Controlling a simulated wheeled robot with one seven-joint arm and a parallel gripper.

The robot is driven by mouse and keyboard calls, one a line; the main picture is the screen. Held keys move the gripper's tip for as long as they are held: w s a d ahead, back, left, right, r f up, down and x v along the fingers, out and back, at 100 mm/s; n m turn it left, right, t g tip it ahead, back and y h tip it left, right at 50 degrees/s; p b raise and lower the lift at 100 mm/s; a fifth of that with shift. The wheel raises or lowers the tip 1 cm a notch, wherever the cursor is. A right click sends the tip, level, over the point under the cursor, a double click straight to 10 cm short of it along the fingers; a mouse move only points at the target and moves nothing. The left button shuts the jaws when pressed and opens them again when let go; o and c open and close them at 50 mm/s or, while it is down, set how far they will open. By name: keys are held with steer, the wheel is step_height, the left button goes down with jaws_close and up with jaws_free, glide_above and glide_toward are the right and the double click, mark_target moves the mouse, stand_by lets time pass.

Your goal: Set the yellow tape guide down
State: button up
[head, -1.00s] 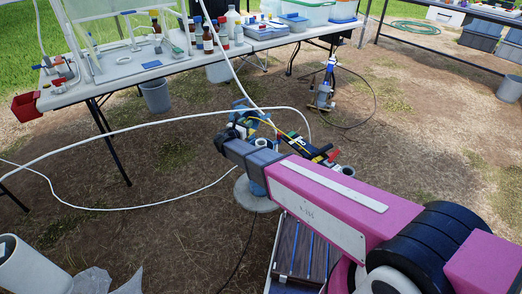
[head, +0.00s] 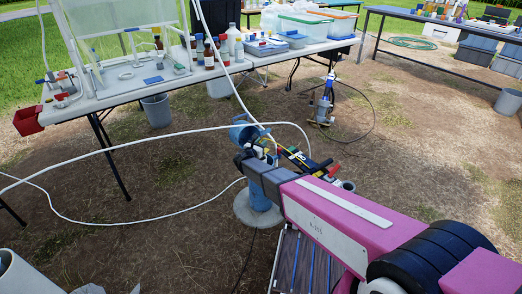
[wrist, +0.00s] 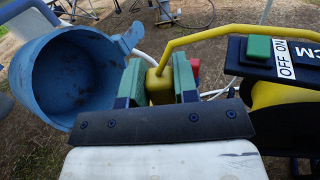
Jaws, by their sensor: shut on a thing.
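The yellow tape guide (wrist: 159,86) shows in the wrist view as a small yellow block between the green pads of my gripper (wrist: 158,84). My gripper is shut on it. A thin yellow arm or tape runs from it up and right towards a black meter (wrist: 272,58) with a green OFF/ON switch. In the head view, my gripper (head: 268,150) is over the blue well casing (head: 259,194), and my arm partly hides the guide. A blue round cap or collar (wrist: 78,82) stands open just left of the gripper in the wrist view.
The casing rises from a round concrete pad (head: 243,212). White hoses (head: 120,145) cross the area to the left. A long table (head: 110,95) with bottles and bins stands behind. A pump-like device (head: 325,105) with a black cable stands back right. Bare ground lies between.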

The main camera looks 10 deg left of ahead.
steer(key=shift+f, duration=1.9)
steer(key=shift+f, duration=0.15)
steer(key=o, duration=0.9)
steer(key=shift+o, duration=0.2)
steer(key=shift+r, duration=0.2)
steer(key=v, duration=1.2)
steer(key=shift+s, duration=0.1)
